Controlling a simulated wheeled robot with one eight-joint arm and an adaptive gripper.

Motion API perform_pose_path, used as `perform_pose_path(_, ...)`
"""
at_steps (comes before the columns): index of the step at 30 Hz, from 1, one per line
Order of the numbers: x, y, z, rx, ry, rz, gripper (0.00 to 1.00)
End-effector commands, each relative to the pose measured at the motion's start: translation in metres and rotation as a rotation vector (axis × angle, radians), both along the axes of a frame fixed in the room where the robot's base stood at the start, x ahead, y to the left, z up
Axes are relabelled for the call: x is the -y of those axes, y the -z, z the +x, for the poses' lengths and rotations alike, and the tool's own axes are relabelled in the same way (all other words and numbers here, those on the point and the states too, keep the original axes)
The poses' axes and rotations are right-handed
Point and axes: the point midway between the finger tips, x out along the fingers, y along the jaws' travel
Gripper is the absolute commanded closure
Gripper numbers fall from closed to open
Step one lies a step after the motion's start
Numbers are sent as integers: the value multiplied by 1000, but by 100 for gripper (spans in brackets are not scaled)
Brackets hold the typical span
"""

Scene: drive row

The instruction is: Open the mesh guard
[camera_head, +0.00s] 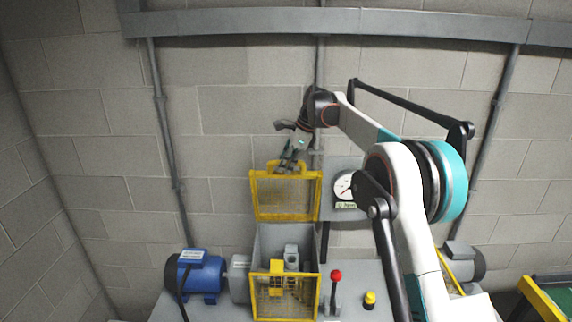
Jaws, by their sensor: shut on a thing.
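The mesh guard (285,196) is a yellow-framed mesh panel standing raised above a grey box-like housing (270,241). A yellow handle shows at its top edge. My gripper (288,167) is at this top edge, shut on the guard's handle; the fingertips are small in this view. My arm reaches in from the right. Below the raised panel, the housing's top is open, and a grey and yellow mechanism (285,270) shows inside. A second yellow-framed mesh panel (266,301) covers the housing's front.
A blue motor (199,273) stands left of the housing. A red-knobbed lever (335,285) and a yellow button (370,298) are to its right. A round gauge (345,187) is behind, right of the guard. A grey block wall and vertical conduits stand close behind.

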Motion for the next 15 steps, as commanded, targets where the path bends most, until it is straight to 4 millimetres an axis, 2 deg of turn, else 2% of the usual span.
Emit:
perform_pose_path(10,0,0,0,1,-1,0,100)
perform_pose_path(11,0,0,0,1,-1,0,76)
perform_pose_path(12,0,0,0,1,-1,0,67)
perform_pose_path(13,0,0,0,1,-1,0,62)
perform_pose_path(15,0,0,0,1,-1,0,62)
